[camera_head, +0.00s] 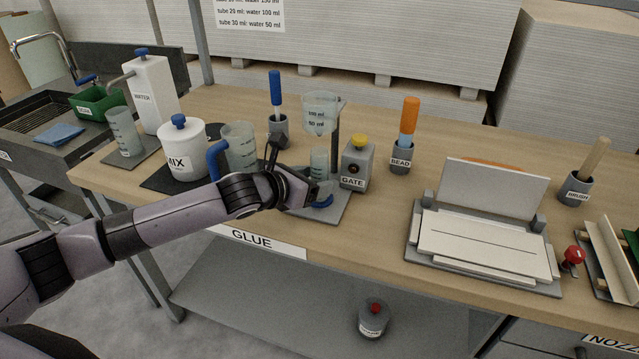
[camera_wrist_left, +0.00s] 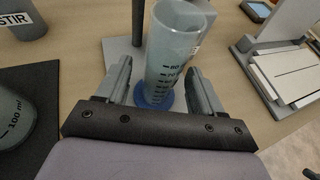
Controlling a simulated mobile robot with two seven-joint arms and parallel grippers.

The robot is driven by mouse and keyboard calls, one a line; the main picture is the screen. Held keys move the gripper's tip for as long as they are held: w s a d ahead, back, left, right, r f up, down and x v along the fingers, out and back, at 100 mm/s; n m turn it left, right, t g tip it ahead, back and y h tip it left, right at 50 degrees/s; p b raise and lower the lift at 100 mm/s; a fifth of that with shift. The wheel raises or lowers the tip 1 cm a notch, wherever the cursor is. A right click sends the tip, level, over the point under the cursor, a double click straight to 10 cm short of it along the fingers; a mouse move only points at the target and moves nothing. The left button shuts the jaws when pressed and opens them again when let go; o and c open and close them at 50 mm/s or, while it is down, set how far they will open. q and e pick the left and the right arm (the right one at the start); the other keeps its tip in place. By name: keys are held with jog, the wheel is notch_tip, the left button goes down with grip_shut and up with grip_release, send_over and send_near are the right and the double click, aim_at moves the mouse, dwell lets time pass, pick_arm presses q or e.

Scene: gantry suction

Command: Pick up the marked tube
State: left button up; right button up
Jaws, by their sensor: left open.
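The marked tube (camera_head: 319,164) is a clear graduated cylinder on a blue foot, upright on a grey stand plate below a clear marked vessel (camera_head: 320,112). In the left wrist view the tube (camera_wrist_left: 172,55) shows printed volume marks and stands between the two fingers. My left gripper (camera_head: 318,193) is open, low around the tube near its blue foot, with gaps visible on both sides. The gripper also shows in the wrist view (camera_wrist_left: 163,85). The gripper partly hides the tube's lower part in the head view. My right gripper is not in view.
The GATE box (camera_head: 356,166) stands close right of the tube. A blue-handled jug (camera_head: 240,148) and white MIX pot (camera_head: 182,148) stand left. The stirrer cup (camera_head: 278,131) is behind, the BEAD cup (camera_head: 402,158) to the right. The table's front edge carries a GLUE label (camera_head: 262,243).

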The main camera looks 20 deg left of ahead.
pick_arm(q)
jog(key=shift+x, duration=0.85)
jog(key=c, duration=1.1)
jog(key=shift+r, duration=0.1)
jog(key=shift+r, duration=0.1)
